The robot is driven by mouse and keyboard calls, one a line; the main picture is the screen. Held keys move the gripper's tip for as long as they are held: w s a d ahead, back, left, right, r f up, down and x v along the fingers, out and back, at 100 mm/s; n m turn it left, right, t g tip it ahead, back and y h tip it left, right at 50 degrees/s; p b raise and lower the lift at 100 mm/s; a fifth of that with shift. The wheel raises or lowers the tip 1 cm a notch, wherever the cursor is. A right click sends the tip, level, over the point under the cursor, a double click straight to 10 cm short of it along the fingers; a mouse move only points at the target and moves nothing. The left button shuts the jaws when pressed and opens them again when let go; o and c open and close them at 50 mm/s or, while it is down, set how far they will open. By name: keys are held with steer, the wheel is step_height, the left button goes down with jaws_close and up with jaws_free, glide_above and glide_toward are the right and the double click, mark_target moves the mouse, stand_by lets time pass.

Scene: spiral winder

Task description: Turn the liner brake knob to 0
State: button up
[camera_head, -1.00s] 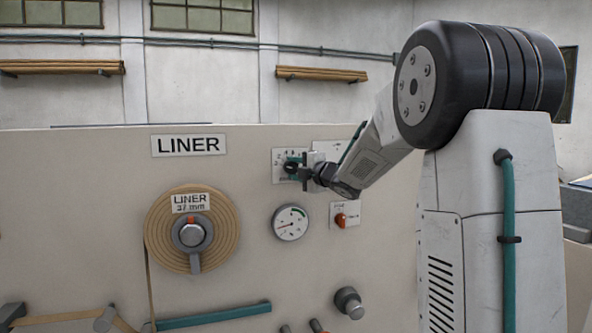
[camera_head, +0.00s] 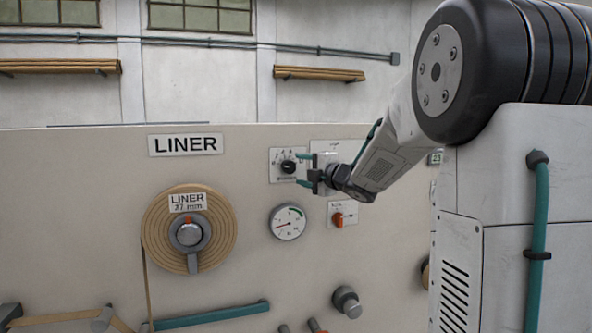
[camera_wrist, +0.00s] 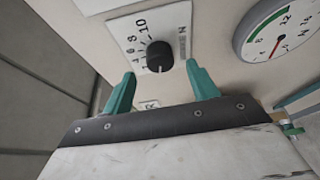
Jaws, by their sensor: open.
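The liner brake knob (camera_head: 288,167) is a small black dial on a white scale plate (camera_head: 276,155), below and right of the LINER sign. In the wrist view the knob (camera_wrist: 160,56) sits ahead of and between my two teal fingers, with scale numbers up to 10 beside it. A pale mark on the knob points toward the low end of the scale; its exact number is hard to read.
The liner roll (camera_head: 157,247) is at left on the panel. A grey knob (camera_head: 347,301) sticks out lower down.

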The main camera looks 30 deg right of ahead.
steer(key=s, duration=0.2)
steer(key=shift+s+d, duration=0.2)
steer(key=shift+s, duration=0.2)
